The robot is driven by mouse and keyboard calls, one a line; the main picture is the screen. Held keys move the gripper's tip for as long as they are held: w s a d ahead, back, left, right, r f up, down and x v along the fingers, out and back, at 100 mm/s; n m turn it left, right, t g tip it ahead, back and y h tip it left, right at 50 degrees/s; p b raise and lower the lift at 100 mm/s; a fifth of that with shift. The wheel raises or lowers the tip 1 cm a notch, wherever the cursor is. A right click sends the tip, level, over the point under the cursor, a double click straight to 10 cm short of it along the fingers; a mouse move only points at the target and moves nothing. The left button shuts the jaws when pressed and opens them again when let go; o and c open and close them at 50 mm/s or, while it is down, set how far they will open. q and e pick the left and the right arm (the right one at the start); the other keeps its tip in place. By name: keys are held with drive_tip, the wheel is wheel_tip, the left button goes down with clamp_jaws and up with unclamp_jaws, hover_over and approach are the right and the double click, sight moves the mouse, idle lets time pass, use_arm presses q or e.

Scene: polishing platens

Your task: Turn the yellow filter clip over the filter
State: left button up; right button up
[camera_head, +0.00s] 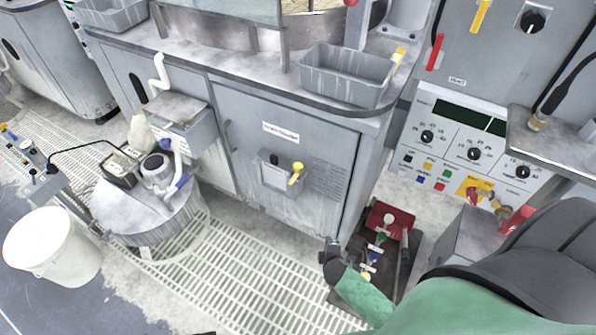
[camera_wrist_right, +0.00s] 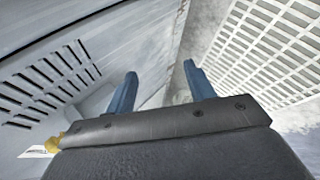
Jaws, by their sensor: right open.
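The yellow filter clip (camera_head: 297,173) sits at the right side of the small grey-framed filter (camera_head: 273,176) on the cabinet door, tilted and not lying across its pale face. A yellow piece at the lower left of the right wrist view (camera_wrist_right: 68,137) appears to be the clip, partly hidden by my gripper's body. My right gripper (camera_head: 329,243) is below and to the right of the clip, near the cabinet's lower edge. Its two blue fingers (camera_wrist_right: 160,88) stand apart with nothing between them. My left gripper is not in view.
The cabinet door has vent slots (camera_wrist_right: 45,82) right of the filter. A red pedal-like unit (camera_head: 390,219) stands on a dark base beside my right arm. Slatted floor grating (camera_head: 240,272) lies in front. A white bucket (camera_head: 50,247) and a round drum (camera_head: 145,210) stand left.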

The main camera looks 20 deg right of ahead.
drive_tip(key=w+d+r+n+t+y+b, duration=0.1)
drive_tip(key=w+d+r+n+t+b, duration=0.2)
drive_tip(key=w+r+n+t, duration=0.6)
drive_tip(key=n+y+b, duration=0.3)
drive_tip(key=n+y, duration=0.3)
drive_tip(key=n, duration=1.1)
approach(302, 169)
drive_tip(key=x, duration=0.4)
drive_tip(key=shift+a+r, duration=0.25)
drive_tip(key=p+x, duration=0.1)
drive_tip(key=x, duration=0.4)
drive_tip(key=shift+w+r+p, duration=0.1)
drive_tip(key=shift+w+p, duration=0.2)
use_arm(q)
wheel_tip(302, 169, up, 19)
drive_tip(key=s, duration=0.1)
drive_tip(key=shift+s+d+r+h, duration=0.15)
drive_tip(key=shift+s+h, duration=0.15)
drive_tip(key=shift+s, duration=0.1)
use_arm(e)
drive_tip(key=shift+x, duration=1.05)
drive_tip(key=c, duration=1)
